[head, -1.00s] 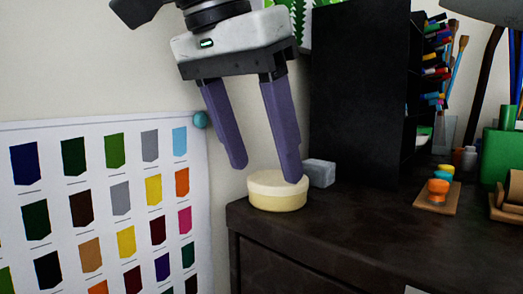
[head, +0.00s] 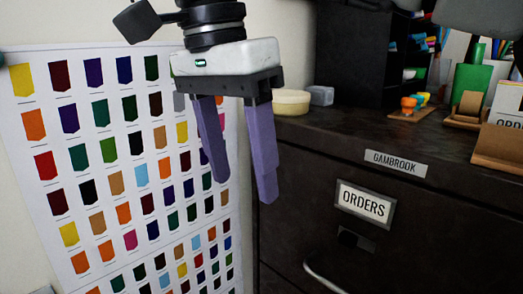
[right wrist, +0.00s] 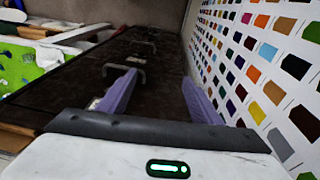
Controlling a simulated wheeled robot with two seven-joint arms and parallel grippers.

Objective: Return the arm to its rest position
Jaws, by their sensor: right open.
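My right gripper (head: 244,190) is open and empty, its two purple fingers pointing down. In the head view it hangs in front of the colour chart's right edge and the dark cabinet's left end. It also shows in the right wrist view (right wrist: 155,100), with nothing between its fingers. A round cream-coloured block (head: 290,102) lies on the cabinet top, behind and to the right of the gripper, apart from the fingers. My left gripper is not in view.
The dark cabinet (head: 310,175) has an ORDERS label (head: 363,204) and a metal handle (head: 335,278) on its front. A colour chart (head: 95,185) covers the left wall. A grey block (head: 320,95) and a black shelf (head: 355,60) stand on the cabinet top.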

